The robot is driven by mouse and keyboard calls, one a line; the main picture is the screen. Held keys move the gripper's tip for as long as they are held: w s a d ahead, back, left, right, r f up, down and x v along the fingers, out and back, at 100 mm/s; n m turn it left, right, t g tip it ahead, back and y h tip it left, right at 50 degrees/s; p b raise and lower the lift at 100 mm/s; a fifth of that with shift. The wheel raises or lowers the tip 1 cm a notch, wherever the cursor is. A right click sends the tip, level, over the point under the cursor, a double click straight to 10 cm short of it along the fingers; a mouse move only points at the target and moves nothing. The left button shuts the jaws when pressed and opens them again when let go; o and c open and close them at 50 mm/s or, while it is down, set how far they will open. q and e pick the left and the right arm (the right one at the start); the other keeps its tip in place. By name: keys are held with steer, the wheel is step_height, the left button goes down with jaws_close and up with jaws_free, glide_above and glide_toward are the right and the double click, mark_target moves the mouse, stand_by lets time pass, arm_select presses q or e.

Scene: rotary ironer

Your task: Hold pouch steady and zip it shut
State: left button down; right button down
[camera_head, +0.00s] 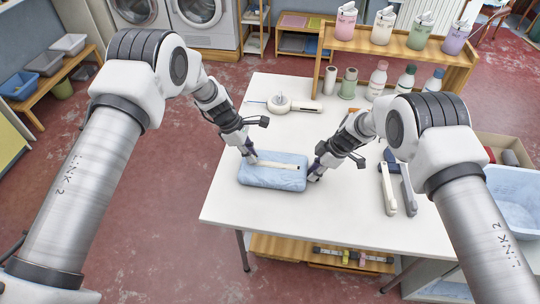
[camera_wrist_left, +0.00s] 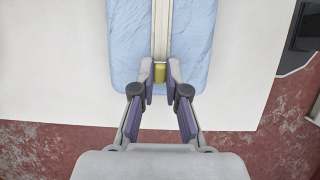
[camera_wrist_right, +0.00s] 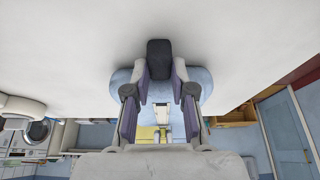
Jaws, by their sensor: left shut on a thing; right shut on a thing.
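The light blue pouch (camera_head: 272,182) lies flat on the white table, with a pale zip strip (camera_head: 278,165) along its middle. My left gripper (camera_head: 250,158) is at the pouch's left end. In the left wrist view its fingers are shut on a small yellow zip pull (camera_wrist_left: 160,73) on the strip. My right gripper (camera_head: 314,176) is at the pouch's right end. In the right wrist view its fingers are shut on a dark tab (camera_wrist_right: 158,58), with the blue pouch (camera_wrist_right: 122,76) behind it. The right fingertips are partly hidden in the head view.
The white table (camera_head: 240,215) is clear in front of the pouch. A white round tool with a handle (camera_head: 283,104) lies behind it. Bottles (camera_head: 377,80) and a wooden shelf (camera_head: 400,48) stand at the back. Grey-handled tools (camera_head: 388,190) lie to the right.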

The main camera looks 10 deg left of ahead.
arm_select(q)
steer(key=shift+a, duration=0.25)
arm_select(e)
steer(key=shift+d, duration=0.1)
arm_select(q)
steer(key=c, duration=1.2)
jaws_free()
steer(key=shift+o, duration=0.2)
steer(key=v, duration=1.2)
steer(key=shift+d, duration=0.1)
arm_select(e)
steer(key=c, duration=0.9)
jaws_free()
